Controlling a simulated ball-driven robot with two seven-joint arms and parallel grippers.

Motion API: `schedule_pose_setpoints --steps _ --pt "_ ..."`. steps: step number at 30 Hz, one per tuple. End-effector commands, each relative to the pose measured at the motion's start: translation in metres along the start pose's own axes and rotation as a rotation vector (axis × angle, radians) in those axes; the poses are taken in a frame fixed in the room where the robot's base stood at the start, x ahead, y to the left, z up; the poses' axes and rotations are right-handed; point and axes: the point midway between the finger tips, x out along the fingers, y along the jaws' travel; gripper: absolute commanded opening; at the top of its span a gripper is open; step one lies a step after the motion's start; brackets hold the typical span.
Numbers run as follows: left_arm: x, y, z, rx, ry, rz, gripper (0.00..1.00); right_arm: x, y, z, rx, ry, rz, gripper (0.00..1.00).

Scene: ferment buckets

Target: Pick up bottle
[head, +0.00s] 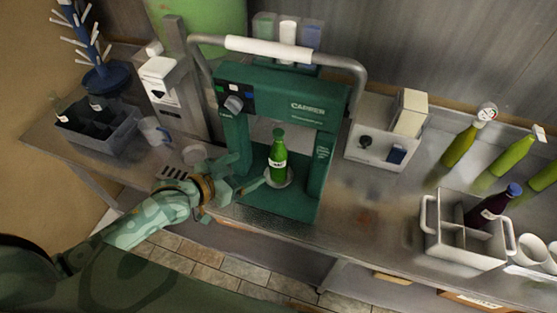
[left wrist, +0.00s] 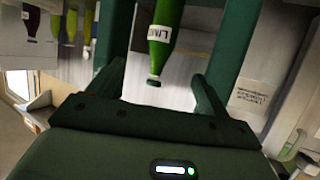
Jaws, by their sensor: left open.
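A green bottle (head: 278,160) with a white label stands upright on a small round plate (head: 266,181) inside the green capping machine (head: 282,103) in the head view. My left gripper (head: 240,183) is open, just left of the bottle at the machine's opening. In the left wrist view its two fingers (left wrist: 157,88) stand apart with the bottle's cap end between or beyond them; contact cannot be told. My right gripper is not in view.
The machine's posts flank the bottle closely. A grey bin (head: 85,138) and a glass mug (head: 152,130) are at left. A white divided carrier (head: 462,250) with a dark bottle (head: 495,205) stands at right, near green bottles (head: 460,143). The counter between machine and carrier is clear.

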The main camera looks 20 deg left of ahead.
Motion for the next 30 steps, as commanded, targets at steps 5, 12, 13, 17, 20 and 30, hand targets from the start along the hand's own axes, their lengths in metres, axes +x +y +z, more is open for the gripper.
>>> schedule_pose_setpoints --steps 5,12,13,17,20,30 --pt "0.047 -0.001 0.002 -0.002 0.001 -0.002 0.79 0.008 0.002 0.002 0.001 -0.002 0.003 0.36" --pt "0.084 0.0 0.002 0.002 -0.002 -0.002 0.79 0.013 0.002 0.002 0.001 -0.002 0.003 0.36" --pt "0.085 0.0 0.002 0.002 -0.003 -0.001 0.79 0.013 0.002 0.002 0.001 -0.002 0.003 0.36" --pt "0.098 -0.001 0.001 0.0 -0.002 -0.002 0.79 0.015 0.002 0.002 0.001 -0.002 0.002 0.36" --pt "0.116 -0.003 0.0 0.001 -0.002 -0.002 0.79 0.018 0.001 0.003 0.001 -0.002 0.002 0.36" --pt "0.138 -0.003 0.0 0.003 -0.004 -0.002 0.79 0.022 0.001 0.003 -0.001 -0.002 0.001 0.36"
